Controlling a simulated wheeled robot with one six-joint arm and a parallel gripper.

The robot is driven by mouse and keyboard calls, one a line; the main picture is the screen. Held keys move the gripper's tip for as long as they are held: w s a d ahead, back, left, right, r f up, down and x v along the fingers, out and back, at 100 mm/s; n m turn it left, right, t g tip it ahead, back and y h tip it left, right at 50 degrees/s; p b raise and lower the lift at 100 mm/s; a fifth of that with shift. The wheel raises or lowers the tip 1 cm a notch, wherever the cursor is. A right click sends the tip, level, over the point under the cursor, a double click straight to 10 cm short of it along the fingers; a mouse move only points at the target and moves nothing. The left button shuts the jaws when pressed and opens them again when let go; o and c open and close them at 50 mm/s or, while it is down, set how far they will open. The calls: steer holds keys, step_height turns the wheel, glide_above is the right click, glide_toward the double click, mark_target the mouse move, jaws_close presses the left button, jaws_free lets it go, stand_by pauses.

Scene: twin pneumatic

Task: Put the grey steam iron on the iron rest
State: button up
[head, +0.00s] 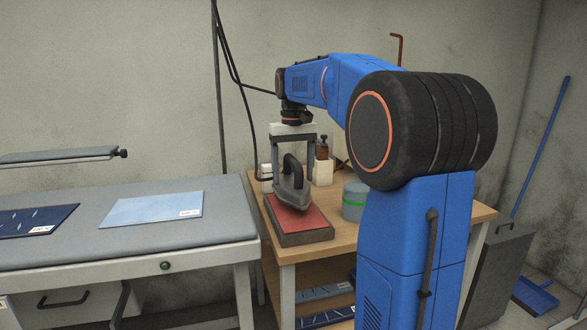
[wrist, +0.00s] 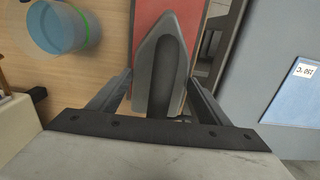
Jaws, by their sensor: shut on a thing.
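The grey steam iron (head: 290,190) has a dark handle and is in my gripper (head: 293,160), which is shut on it. In the wrist view the iron (wrist: 160,62) lies between the two fingers of my gripper (wrist: 158,90), its pointed end toward the top of the picture. The iron rest (head: 303,238) is a dark block with a red top on the wooden table. The iron is over the rear part of the rest, and the red top also shows in the wrist view (wrist: 150,12). I cannot tell whether the iron touches it.
A blue-grey container with a green band (head: 354,200) stands on the wooden table (head: 345,240), right of the rest. A white block with a brown-topped bottle is behind. The grey ironing table (head: 100,245) with blue cloths is at left.

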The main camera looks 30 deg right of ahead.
mark_target(293, 158)
steer(key=shift+f, duration=1.65)
steer(key=shift+f, duration=0.1)
steer(key=o, duration=1.4)
step_height(293, 158, up, 12)
steer(key=shift+r, duration=0.1)
steer(key=s+a+f+n+t, duration=0.1)
steer(key=s+a+f, duration=0.4)
steer(key=s+f, duration=0.4)
steer(key=s+a+f+n+t, duration=0.1)
steer(key=s+a+f+t, duration=0.1)
steer(key=s+a+f, duration=0.3)
steer(key=s+a+f+n+t, duration=0.1)
steer(key=s+a+f, duration=0.5)
steer(key=s+f, duration=0.7)
steer(key=s, duration=0.3)
steer(key=shift+s+f+t, duration=0.15)
steer(key=shift+f+t, duration=0.25)
